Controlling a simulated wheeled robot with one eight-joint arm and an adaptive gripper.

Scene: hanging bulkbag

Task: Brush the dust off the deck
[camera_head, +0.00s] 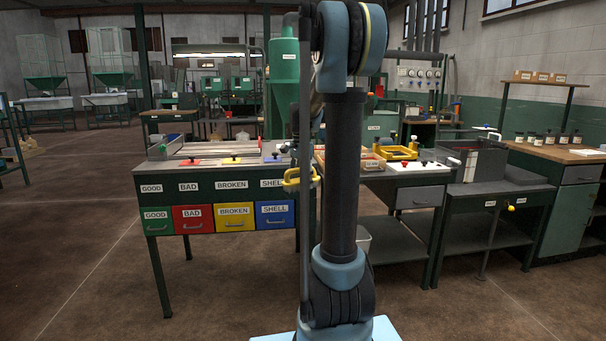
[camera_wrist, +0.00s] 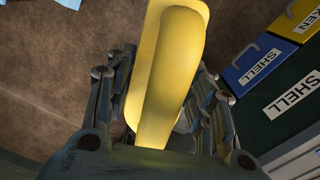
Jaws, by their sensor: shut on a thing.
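My gripper (camera_wrist: 164,80) is shut on a yellow tool (camera_wrist: 170,60) with a long rounded body. No bristles show, so I cannot tell whether it is the brush. In the head view the yellow tool (camera_head: 298,181) hangs in the air at the right front of the sorting bench, beside my arm. My arm hides most of the gripper there. The sorting bench's deck (camera_head: 200,166) is a pale top with red, yellow and blue pieces along its front. Dust on it is too small to tell.
Labelled green, red, yellow and blue drawers (camera_head: 235,216) sit under the deck. A second bench (camera_head: 418,168) to the right carries a yellow frame (camera_head: 397,152), and a dark open box (camera_head: 477,160) stands beyond it. The floor (camera_head: 80,230) at left is clear.

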